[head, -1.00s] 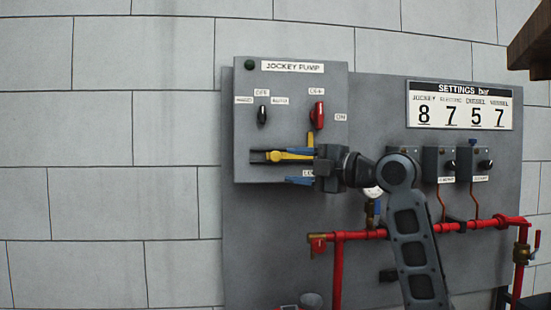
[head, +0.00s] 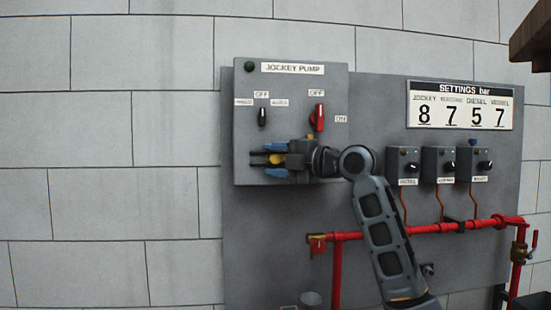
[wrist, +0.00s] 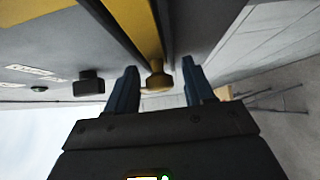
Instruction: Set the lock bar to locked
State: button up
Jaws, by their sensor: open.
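The lock bar (head: 276,159) is a yellow bar with a round knob, in a dark slot low on the grey jockey pump box. In the head view most of its length is hidden by my gripper (head: 272,159). The wrist view shows the yellow bar (wrist: 137,25) running down from the top edge to its knob (wrist: 157,77). My gripper (wrist: 160,80) is open, with one blue finger on each side of the knob. Gaps show between knob and fingers, so I see no clear contact. The LOCK label is hidden behind my gripper.
The box (head: 245,115) carries a black selector (head: 262,116) and a red switch (head: 318,117) above the slot. Pressure switches (head: 438,162) and red pipes (head: 400,230) are to the right. Bare block wall (head: 120,130) is free on the left.

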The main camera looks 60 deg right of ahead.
jog(key=shift+c, duration=0.3)
grip_shut()
dwell(0.3)
